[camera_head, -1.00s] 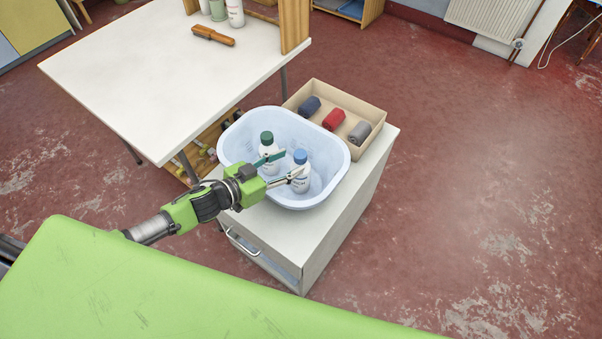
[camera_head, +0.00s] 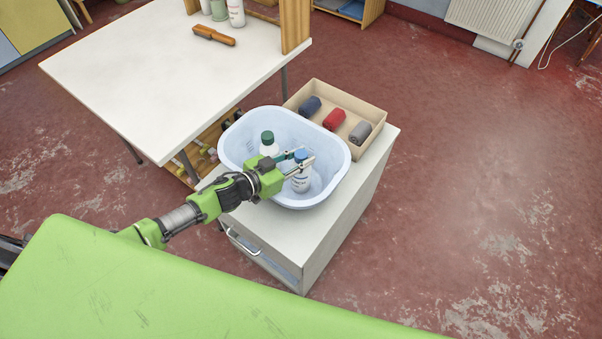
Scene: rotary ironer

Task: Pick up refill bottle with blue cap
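The refill bottle with the blue cap (camera_head: 301,184) stands upright in a pale blue basin (camera_head: 233,157). It is white with dark lettering. A similar white bottle with a dark green cap (camera_head: 268,144) stands to its left in the same basin. My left gripper (camera_head: 309,156) reaches over the basin's near left rim, with its fingers at the blue cap, one on the far side and one on the near side. The fingers partly hide the cap, and whether they press on it cannot be told. My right gripper is out of view.
The basin stands on a white cabinet (camera_head: 317,240). Behind it, a beige box (camera_head: 372,107) holds blue, red and grey rolls. A white table (camera_head: 160,75) with a brush (camera_head: 213,35) stands at left. A green surface (camera_head: 150,290) fills the front.

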